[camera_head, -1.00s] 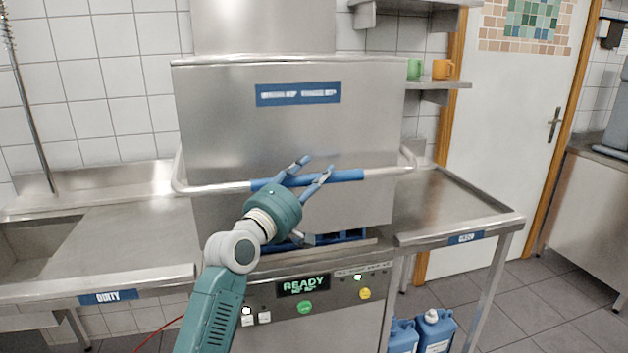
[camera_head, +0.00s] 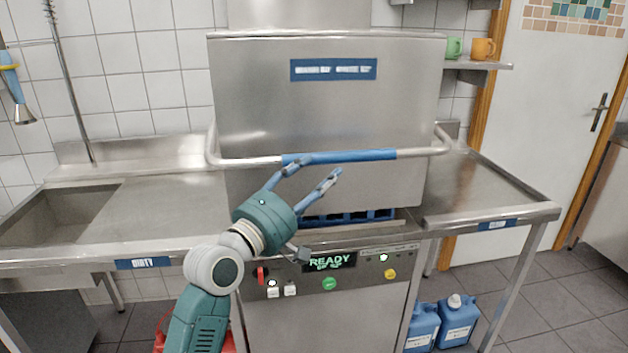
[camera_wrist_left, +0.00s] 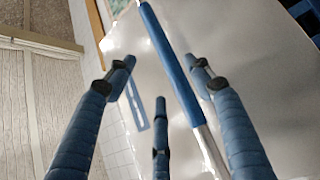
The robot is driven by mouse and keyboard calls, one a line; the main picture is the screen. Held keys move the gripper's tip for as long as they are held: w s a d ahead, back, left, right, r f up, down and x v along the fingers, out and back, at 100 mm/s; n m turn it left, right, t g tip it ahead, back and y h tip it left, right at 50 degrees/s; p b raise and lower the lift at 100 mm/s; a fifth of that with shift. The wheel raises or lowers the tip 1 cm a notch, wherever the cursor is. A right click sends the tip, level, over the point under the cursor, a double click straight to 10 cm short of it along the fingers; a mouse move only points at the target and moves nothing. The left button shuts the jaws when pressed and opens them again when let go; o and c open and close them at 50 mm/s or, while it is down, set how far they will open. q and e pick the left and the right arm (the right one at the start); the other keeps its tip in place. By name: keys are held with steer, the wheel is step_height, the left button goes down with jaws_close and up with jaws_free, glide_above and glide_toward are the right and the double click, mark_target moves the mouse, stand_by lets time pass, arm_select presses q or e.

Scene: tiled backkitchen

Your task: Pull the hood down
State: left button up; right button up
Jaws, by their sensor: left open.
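The steel hood (camera_head: 260,105) of the dishwasher is raised, with a gap under its lower edge. Its bar handle with a blue grip (camera_head: 370,155) runs across the front. My left gripper (camera_head: 318,171) is open and empty at the left half of the grip, its fingers spread at and just below it. In the left wrist view the blue grip (camera_wrist_left: 172,50) passes behind the spread fingers of my left gripper (camera_wrist_left: 158,72), closer to the right finger. I cannot tell whether any finger touches it. My right gripper is not in view.
A blue rack (camera_head: 350,216) shows under the hood. The control panel (camera_head: 330,262) reads READY. Steel counters lie on the left (camera_head: 140,215) and right (camera_head: 485,190), both largely clear. Blue canisters (camera_head: 457,320) stand on the floor at right. Mugs (camera_head: 483,48) sit on a shelf.

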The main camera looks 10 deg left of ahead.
arm_select(q)
steer(key=shift+s+a, duration=0.25)
steer(key=shift+s, duration=0.2)
steer(key=shift+c, duration=0.4)
